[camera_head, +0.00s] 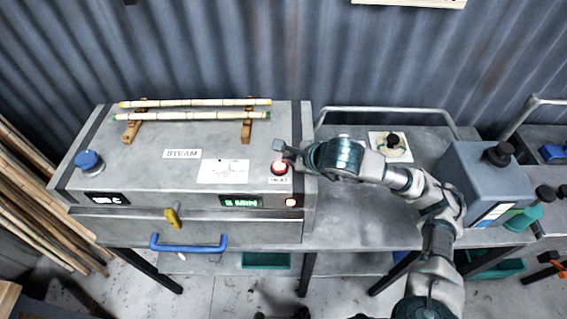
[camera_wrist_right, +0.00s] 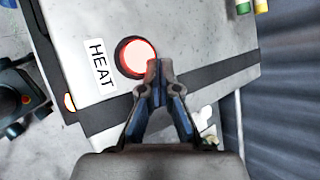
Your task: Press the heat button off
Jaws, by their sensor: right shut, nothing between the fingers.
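The heat button (camera_head: 280,167) is a round red-rimmed button with a bright, lit face on the right end of the steam box top (camera_head: 240,145). It also shows in the right wrist view (camera_wrist_right: 137,57), beside the HEAT label (camera_wrist_right: 99,66). My right gripper (camera_head: 283,151) is shut and empty, with its fingertips at the button's edge. In the right wrist view the fingertips (camera_wrist_right: 159,66) overlap the lower right rim of the button; I cannot tell whether they touch it. A small red light (camera_head: 291,202) glows on the box front. My left gripper is not in view.
Two rattan poles (camera_head: 195,102) lie on wooden rests on the box. A blue knob (camera_head: 88,160) stands at its left, with a green display (camera_head: 241,202) and a blue handle (camera_head: 188,243) on the front. A grey-blue machine (camera_head: 485,180) stands on the right.

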